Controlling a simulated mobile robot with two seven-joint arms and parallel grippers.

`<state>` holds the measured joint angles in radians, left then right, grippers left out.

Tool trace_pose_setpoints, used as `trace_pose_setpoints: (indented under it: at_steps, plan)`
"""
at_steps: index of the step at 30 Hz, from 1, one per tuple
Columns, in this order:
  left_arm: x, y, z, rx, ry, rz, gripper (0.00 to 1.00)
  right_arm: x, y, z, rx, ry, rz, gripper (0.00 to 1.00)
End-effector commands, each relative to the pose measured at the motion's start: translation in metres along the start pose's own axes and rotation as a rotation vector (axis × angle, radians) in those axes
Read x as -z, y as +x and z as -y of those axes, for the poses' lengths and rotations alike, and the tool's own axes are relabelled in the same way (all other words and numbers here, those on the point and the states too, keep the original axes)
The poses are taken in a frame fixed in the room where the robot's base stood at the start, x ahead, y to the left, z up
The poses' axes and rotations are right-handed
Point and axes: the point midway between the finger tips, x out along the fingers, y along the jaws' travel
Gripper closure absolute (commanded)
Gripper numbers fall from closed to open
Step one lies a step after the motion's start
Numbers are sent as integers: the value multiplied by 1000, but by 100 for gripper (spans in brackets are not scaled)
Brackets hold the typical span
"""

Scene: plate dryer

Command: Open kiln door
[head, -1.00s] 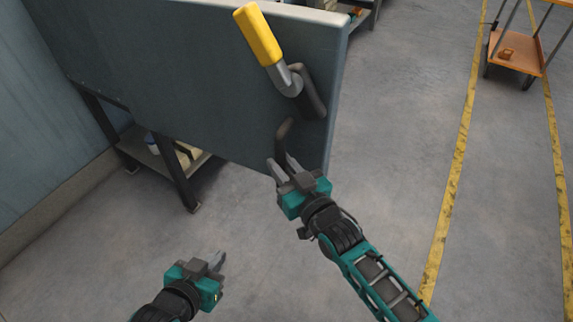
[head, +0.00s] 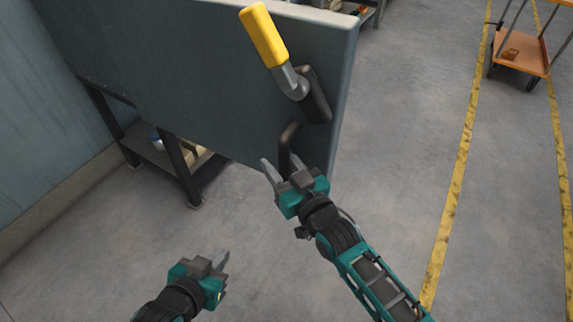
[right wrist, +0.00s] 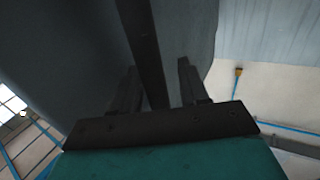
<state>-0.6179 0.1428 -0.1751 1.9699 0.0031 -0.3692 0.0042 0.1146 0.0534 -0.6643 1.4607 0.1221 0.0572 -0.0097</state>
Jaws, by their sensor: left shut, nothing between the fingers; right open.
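The kiln door (head: 200,80) is a dark blue-grey panel across the upper left of the head view, with its thick right edge showing. A yellow-gripped lever (head: 264,35) slants up and left from its face. A black pull handle (head: 290,135) is below the lever, near the door's edge. My right gripper (head: 281,161) is open at the handle's lower end. In the right wrist view, a dark handle bar (right wrist: 145,50) runs between the open fingers (right wrist: 157,85); contact cannot be told. My left gripper (head: 222,260) is shut and empty, low and away from the door.
A dark-legged stand with a shelf (head: 160,155) is below and behind the door at left. An orange cart (head: 520,52) stands at the upper right. Yellow floor lines (head: 460,160) run along the right side. The floor in front of the door is clear.

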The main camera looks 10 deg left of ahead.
Motion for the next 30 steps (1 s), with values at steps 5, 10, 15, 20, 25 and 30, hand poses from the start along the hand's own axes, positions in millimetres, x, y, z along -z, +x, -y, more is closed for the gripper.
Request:
trace_pose_setpoints:
  at_steps: [5, 10, 15, 20, 25, 30]
  plan:
    - [0, 0, 0, 0, 0, 1, 100, -2, -1, -2, -3, 1, 3, 54]
    - [1, -1, 0, 0, 0, 1, 100, -2, -8, -3, -5, 1, 5, 54]
    - [6, -4, 0, 1, 2, -5, 100, -2, -36, -2, -4, 1, 7, 54]
    - [5, -5, 2, 6, 4, -1, 100, -2, -73, -2, -3, 1, 7, 54]
    - [2, -6, 6, 13, 5, 7, 100, -1, -106, -1, -1, 1, 5, 54]
    - [2, -8, 7, 16, 6, 4, 100, -1, -124, 0, 0, 1, 3, 54]
